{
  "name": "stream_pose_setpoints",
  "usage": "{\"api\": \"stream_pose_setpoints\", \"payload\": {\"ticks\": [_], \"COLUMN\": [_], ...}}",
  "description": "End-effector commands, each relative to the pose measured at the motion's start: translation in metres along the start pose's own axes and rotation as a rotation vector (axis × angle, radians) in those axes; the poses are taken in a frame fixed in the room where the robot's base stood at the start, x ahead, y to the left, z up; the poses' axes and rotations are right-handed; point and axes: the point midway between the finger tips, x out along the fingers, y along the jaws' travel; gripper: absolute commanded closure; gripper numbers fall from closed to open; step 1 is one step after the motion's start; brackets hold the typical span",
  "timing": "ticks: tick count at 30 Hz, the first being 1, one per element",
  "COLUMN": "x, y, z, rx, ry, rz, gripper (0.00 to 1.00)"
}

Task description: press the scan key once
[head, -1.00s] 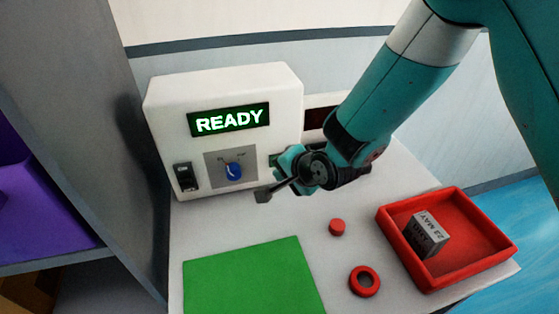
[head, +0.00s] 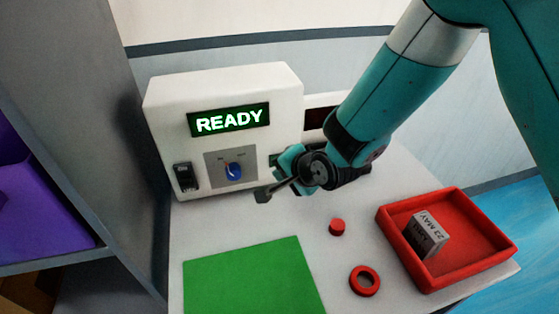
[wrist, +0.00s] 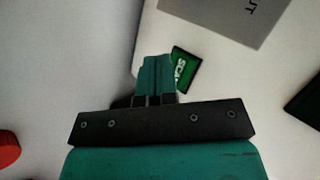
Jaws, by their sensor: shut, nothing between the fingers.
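The scan key (wrist: 184,68) is a green key with white lettering on the machine's pale front. In the wrist view it lies just beyond and to the right of my fingertips, partly covered by them. In the head view a sliver of green (head: 273,160) shows beside my gripper (head: 282,160). My gripper also shows in the wrist view (wrist: 156,72), its teal fingers shut with nothing between them. I cannot tell whether the fingertips touch the key. The white machine (head: 225,88) has a lit display (head: 229,120) reading READY.
A blue knob (head: 234,172) and a black switch (head: 186,176) are on the machine's front. A green mat (head: 250,278), a red button-like piece (head: 337,227) and a red ring (head: 365,281) lie nearby. A red tray (head: 458,278) holds a grey box (head: 426,236).

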Motion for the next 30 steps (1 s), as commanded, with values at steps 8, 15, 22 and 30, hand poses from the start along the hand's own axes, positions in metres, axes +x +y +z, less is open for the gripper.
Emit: {"api": "stream_pose_setpoints", "payload": {"ticks": [8, 15, 22, 30], "x": [0.0, 0.0002, 0.0047, 0.0059], "y": [0.0, -0.0001, -0.0035, -0.0045], "z": [0.0, -0.0001, -0.0033, -0.0041], "rx": [0.0, 0.0, 0.0, 0.0], "ry": [0.0, 0.0, 0.0, 0.0], "rz": [0.0, 0.0, -0.001, 0.0], "gripper": [1.0, 1.0, 1.0, 1.0]}}
